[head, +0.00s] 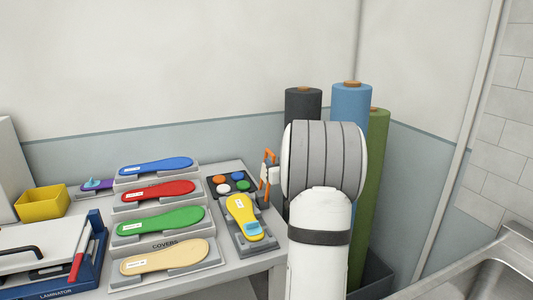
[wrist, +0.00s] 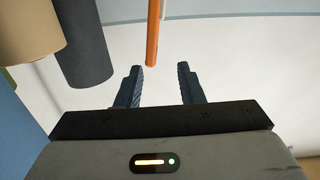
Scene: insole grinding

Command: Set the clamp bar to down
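An orange bar (head: 266,166), which looks like the clamp bar, stands roughly upright at the right side of the grey fixture (head: 262,246). A yellow insole (head: 238,209) with a light blue piece on it lies on that fixture. In the wrist view the orange bar (wrist: 152,35) enters from the top edge, and its lower end is just ahead of the fingertips, nearer the left finger. My gripper (wrist: 160,72) is open, with nothing between its two dark fingers. In the head view my arm hides most of the gripper.
Dark, blue (head: 350,103) and green rolls stand behind my arm. A covers rack (head: 208,254) holds several coloured insoles, left of the fixture. A metal sink (head: 490,268) is at right.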

